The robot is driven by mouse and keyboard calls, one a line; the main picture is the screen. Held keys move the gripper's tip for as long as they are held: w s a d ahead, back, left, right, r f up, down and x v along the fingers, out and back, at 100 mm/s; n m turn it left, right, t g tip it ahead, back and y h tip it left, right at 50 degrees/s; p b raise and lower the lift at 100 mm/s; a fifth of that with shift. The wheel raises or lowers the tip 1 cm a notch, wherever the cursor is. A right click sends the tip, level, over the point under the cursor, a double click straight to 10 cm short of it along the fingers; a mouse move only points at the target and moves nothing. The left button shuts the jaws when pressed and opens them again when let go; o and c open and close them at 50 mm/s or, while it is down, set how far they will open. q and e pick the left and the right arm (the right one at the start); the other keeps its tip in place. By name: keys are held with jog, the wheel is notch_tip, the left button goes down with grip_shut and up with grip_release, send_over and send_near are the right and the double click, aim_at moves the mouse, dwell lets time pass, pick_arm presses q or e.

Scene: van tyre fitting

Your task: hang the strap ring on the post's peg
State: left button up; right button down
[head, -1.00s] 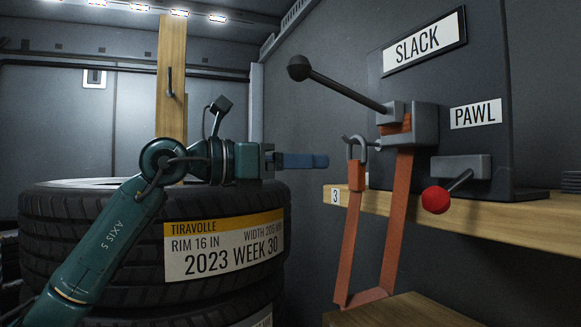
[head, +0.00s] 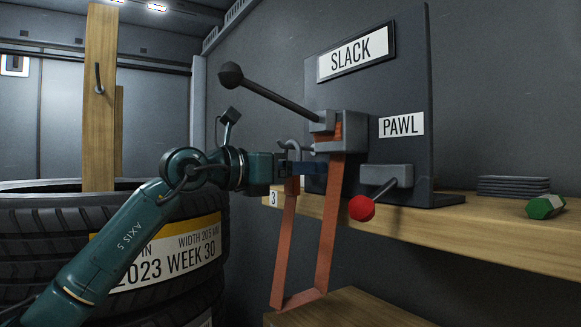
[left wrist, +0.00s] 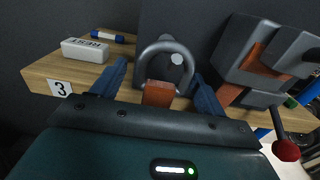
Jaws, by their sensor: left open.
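The strap ring (head: 297,150) is a grey metal loop at the top of an orange strap (head: 284,235), beside the ratchet. In the left wrist view the ring (left wrist: 146,50) stands around a round grey pin end (left wrist: 176,59). My left gripper (head: 308,168) is at the ring, its blue fingers open. In the left wrist view the open fingers (left wrist: 160,74) lie on either side of the ring's base and the strap's end. The wooden post (head: 99,130) stands at the left with its dark peg (head: 98,77), which is empty. My right gripper is not in view.
The ratchet (head: 343,130) has a long black-knobbed lever (head: 270,90) above my gripper. A red-knobbed pawl lever (head: 362,207) is to the right. An eraser-like white block (left wrist: 86,50) lies on the shelf (head: 480,225).

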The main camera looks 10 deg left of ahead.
pick_arm(q)
jog(key=c, duration=1)
jog(key=shift+r, duration=0.1)
jog(key=shift+c, duration=0.2)
jog(key=shift+r, duration=0.1)
jog(key=shift+r+p, duration=0.95)
jog(key=b+v, duration=0.3)
jog(key=v, duration=0.6)
jog(key=shift+b, duration=0.4)
